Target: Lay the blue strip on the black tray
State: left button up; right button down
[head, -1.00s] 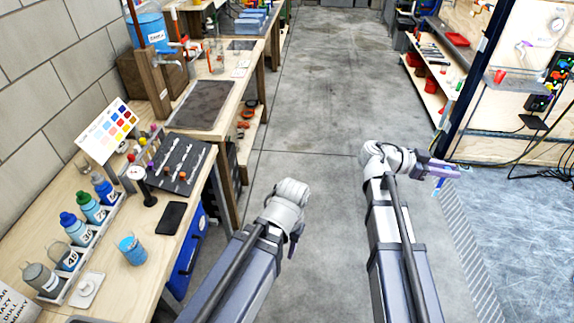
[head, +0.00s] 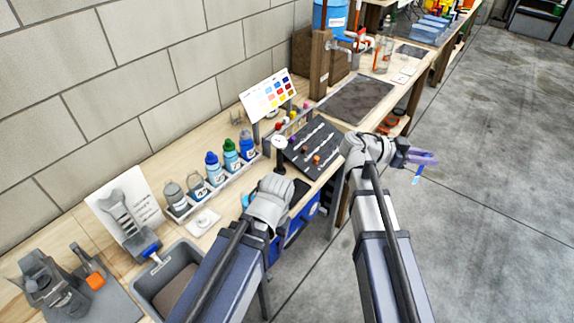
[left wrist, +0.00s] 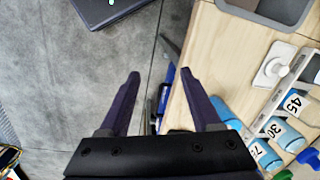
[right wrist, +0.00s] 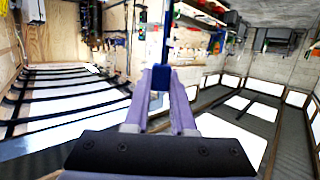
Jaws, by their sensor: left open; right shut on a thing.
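A thin blue strip (head: 417,175) hangs from the fingers of my right gripper (head: 424,158), which is shut on it above the floor, right of the bench. In the right wrist view the strip (right wrist: 166,45) stands up between the closed fingertips (right wrist: 160,74).
A dark slab (head: 333,148) with white sticks lies on the bench, with a colour chart (head: 268,96) behind it. Several bottles (head: 230,152) stand in a rack, near a grey bin (head: 165,275). A dark mat (head: 357,98) lies farther back. The floor (head: 480,230) at right is clear.

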pick_arm(q)
jog(key=shift+o, duration=1.4)
jog(key=shift+f, duration=0.25)
pick_arm(e)
jog(key=w+a+f+n+t+y, duration=0.1)
jog(key=w+a+f+n+y, duration=0.1)
jog(key=w+a+f+y, duration=0.35)
jog(key=w+a+f+n+t+y, duration=0.1)
jog(key=w+a+f+n+y, duration=0.2)
jog(key=a+f, duration=0.45)
pick_arm(q)
jog(key=shift+f+b, duration=0.4)
jog(key=shift+b, duration=0.2)
pick_arm(e)
jog(key=w+a+f+n+g+y, duration=0.1)
jog(key=w+a+f+n+y, duration=0.1)
jog(key=a, duration=0.8)
jog(key=w+a+f+n+g+y, duration=0.1)
jog(key=w+a+f+n+y, duration=0.1)
jog(key=a, duration=0.8)
jog(key=shift+w+a+f+n+y, duration=0.2)
jog(key=shift+w+f+n+y, duration=0.3)
jog(key=shift+y, duration=0.45)
